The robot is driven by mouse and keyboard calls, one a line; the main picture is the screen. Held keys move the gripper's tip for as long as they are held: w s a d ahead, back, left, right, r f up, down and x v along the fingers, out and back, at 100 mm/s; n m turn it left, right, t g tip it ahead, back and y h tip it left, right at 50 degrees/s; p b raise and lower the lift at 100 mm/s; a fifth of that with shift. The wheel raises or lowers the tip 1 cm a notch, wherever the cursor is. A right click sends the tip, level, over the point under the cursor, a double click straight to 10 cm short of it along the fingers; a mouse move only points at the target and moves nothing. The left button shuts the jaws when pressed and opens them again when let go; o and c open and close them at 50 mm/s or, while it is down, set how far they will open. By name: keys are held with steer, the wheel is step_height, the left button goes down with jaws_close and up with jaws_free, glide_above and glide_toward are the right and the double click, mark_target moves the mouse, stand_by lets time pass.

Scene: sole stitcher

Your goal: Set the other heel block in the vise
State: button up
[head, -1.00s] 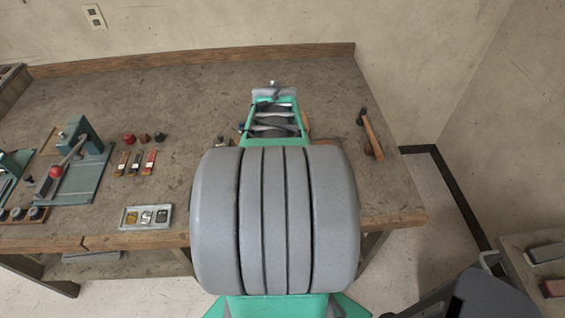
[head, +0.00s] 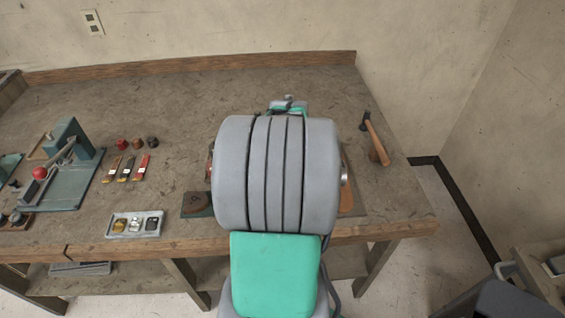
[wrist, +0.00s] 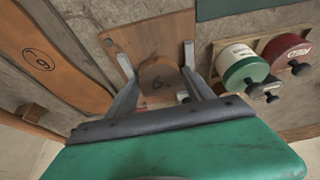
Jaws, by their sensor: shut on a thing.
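In the wrist view my gripper (wrist: 157,58) has its two grey fingers around a dark brown rounded block marked 6 (wrist: 158,78), which looks like a heel block. The fingers are shut on it, and a brown wooden board (wrist: 128,40) shows behind it. In the head view my arm hides my fingers and the held block.
The workbench (head: 200,95) is clear at the back. A hammer (head: 375,138) lies at right. A metal tray (head: 135,225) and a green lever press (head: 68,160) stand at left.

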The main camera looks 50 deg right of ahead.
steer(key=shift+s+a+f, duration=0.1)
steer(key=shift+f, duration=0.3)
steer(key=o, duration=1.4)
steer(key=shift+a+f, duration=0.1)
steer(key=shift+o, duration=0.7)
steer(key=shift+r, duration=0.3)
steer(key=d+v, duration=0.1)
steer(key=v, duration=1.2)
steer(key=w+a+f+n+y, duration=0.15)
steer(key=w+a+n, duration=0.4)
steer(key=a, duration=0.85)
steer(key=a+f+n+y, duration=0.2)
steer(key=a+n, duration=0.2)
steer(key=a, duration=1.5)
steer(key=shift+w+a+f+t+b, duration=0.2)
steer(key=shift+a+f+t+b, duration=0.1)
steer(key=shift+b, duration=0.05)
steer(key=shift+n, duration=0.25)
steer(key=shift+c, duration=0.2)
